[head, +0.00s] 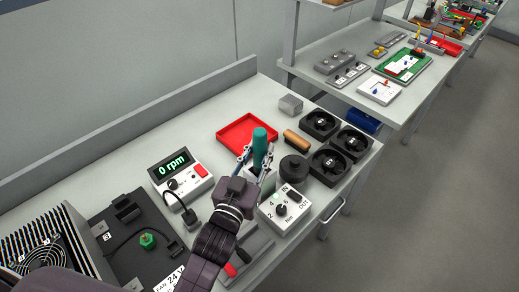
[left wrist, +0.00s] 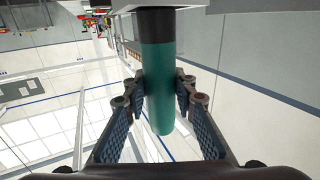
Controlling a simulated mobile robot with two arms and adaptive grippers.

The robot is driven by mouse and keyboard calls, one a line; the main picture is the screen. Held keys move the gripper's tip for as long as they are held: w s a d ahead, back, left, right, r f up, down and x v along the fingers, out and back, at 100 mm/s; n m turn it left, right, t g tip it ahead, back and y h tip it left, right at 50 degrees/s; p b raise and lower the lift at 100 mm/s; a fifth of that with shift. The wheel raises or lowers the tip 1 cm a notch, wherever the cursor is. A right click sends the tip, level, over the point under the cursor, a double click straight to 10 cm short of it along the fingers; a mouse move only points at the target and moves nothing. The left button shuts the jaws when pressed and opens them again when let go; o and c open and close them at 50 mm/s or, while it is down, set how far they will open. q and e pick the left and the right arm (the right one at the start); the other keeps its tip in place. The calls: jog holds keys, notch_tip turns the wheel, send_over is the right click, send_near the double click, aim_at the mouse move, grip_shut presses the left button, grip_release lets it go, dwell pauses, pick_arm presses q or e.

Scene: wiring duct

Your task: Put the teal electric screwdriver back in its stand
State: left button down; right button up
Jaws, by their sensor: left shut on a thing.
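The teal electric screwdriver (head: 260,146) stands about upright above the workbench, with its rounded teal end up. My left gripper (head: 256,158) is shut on its teal body. In the left wrist view the teal body (left wrist: 158,80) is between the two finger pads of the left gripper (left wrist: 158,92), and a black collar shows at the top edge. A pale block (head: 264,183), perhaps the stand, shows just under the screwdriver, partly hidden by the gripper. The screwdriver's lower end is hidden, so I cannot tell whether it is in the block. My right gripper is not in view.
A red tray (head: 246,121) lies behind the screwdriver. A black round part (head: 294,168), a brown-topped brush (head: 297,140) and several black fans (head: 320,124) are to the right. A white dial box (head: 285,212) is close in front; the rpm meter (head: 180,178) is left.

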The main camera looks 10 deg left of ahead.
aim_at(257, 163)
pick_arm(q)
jog(key=shift+f+b, duration=0.9)
jog(key=shift+f, duration=0.5)
jog(key=c, duration=1.5)
grip_release()
jog(key=shift+f, duration=0.1)
jog(key=s, duration=0.4)
jog(key=s+a, duration=0.1)
jog(key=s, duration=0.7)
jog(key=shift+a, duration=0.25)
